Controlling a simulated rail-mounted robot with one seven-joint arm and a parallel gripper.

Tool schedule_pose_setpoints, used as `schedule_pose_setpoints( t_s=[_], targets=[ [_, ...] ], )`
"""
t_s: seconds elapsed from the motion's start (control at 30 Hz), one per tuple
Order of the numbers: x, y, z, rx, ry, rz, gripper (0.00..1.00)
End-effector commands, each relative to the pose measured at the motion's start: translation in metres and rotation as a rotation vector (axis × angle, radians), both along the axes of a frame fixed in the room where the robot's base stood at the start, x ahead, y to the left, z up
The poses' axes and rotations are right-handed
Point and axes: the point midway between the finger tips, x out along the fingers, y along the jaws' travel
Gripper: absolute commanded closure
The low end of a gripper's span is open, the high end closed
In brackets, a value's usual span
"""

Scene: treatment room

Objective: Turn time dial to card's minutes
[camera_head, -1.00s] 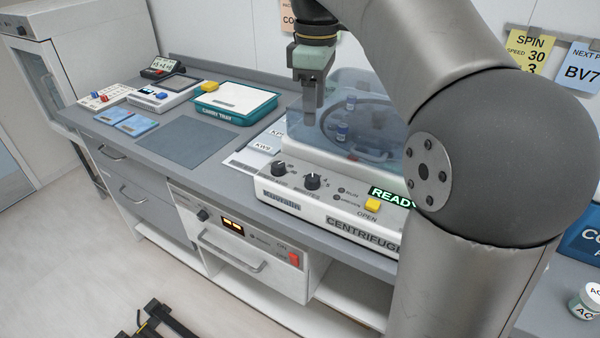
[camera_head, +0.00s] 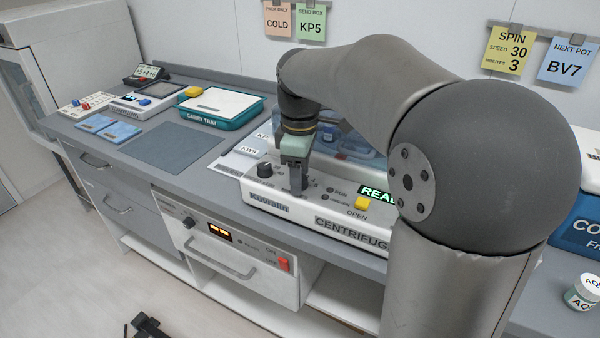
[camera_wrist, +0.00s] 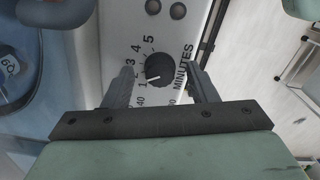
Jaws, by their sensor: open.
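The minutes dial (camera_wrist: 159,69) is a black round knob labelled MINUTES, with numbers 1 to 5 beside it. Its white pointer mark appears to point at 1. My gripper (camera_wrist: 164,80) is open, with one finger on each side of the dial; I cannot tell whether they touch it. In the head view my gripper (camera_head: 297,186) is low over the centrifuge panel and hides this dial. The yellow SPIN card (camera_head: 510,50) on the wall reads speed 30, minutes 3. The centrifuge (camera_head: 268,207) shows a green READY display, partly hidden by my arm.
The other black dial (camera_head: 265,170) stands just left of my gripper. A yellow OPEN button (camera_head: 362,203) is to the right. The clear lid (camera_head: 350,140) is behind. A teal carry tray (camera_head: 240,118) and a grey mat (camera_head: 172,147) lie further left.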

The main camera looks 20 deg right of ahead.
Motion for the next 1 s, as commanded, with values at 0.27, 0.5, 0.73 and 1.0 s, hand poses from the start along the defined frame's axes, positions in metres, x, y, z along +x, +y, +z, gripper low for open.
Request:
schedule_pose_setpoints(
  t_s=[0.27, 0.5, 0.73, 1.0],
  targets=[
    [-0.0001, 0.0, -0.0003, 0.0, 0.0, 0.0, 0.61],
    [-0.0002, 0.0001, 0.0, 0.0, 0.0, -0.001, 0.92],
    [-0.0003, 0.0004, 0.0009, 0.0, 0.001, -0.044, 0.92],
    [-0.0001, 0.0004, 0.0018, 0.001, 0.001, -0.206, 0.92]
  ],
)
